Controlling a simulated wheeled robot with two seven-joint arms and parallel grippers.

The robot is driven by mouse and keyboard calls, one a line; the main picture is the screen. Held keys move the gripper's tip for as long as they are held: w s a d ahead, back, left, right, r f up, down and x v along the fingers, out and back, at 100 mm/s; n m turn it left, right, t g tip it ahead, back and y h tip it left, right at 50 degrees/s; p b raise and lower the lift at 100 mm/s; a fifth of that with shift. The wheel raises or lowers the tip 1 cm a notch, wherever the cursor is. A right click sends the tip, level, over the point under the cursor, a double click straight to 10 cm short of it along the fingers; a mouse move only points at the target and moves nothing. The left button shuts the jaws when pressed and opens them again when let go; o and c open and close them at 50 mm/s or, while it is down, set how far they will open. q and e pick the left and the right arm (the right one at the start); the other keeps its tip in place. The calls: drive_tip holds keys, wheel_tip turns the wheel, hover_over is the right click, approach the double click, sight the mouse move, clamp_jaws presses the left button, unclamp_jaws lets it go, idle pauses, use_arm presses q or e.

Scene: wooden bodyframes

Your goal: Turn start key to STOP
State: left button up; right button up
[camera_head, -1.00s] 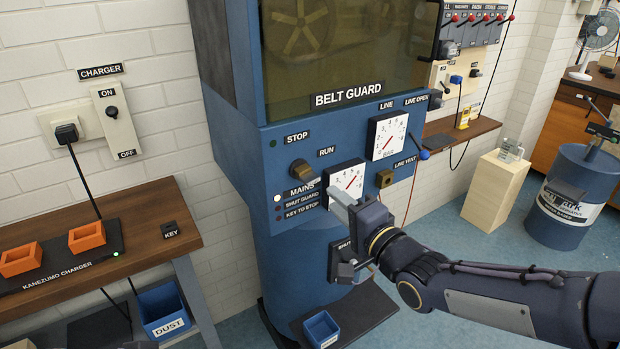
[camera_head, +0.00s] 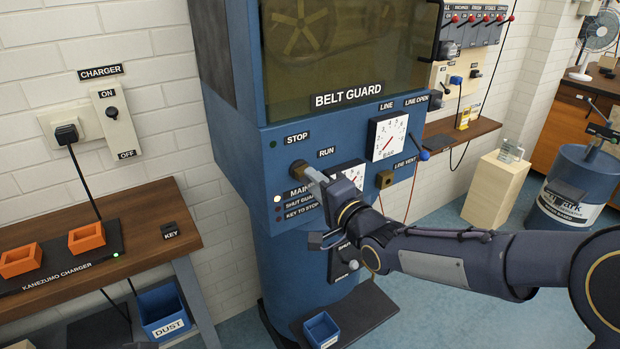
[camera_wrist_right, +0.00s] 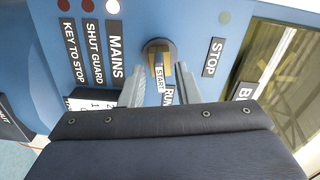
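The start key (camera_head: 297,168) is a brass-coloured switch on the blue machine front, between the STOP label (camera_head: 296,138) and the MAINS label. In the right wrist view the key (camera_wrist_right: 158,50) carries a START tag, and its handle points towards the partly hidden RUN label (camera_wrist_right: 169,95). My right gripper (camera_head: 312,180) is at the key. In the wrist view its two fingers (camera_wrist_right: 160,85) stand apart on either side of the key handle, with small gaps showing, so it is open and not clamped. My left gripper is not in view.
The MAINS lamp (camera_head: 277,199) is lit white; the lamps below it look dark. The belt guard window (camera_head: 345,50) is above. Gauges and a line vent knob (camera_head: 384,179) lie to the right. A wooden bench (camera_head: 160,210) with a charger stands left.

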clamp_jaws()
drive_tip(key=shift+n+b, duration=3.6)
drive_tip(key=shift+n, duration=1)
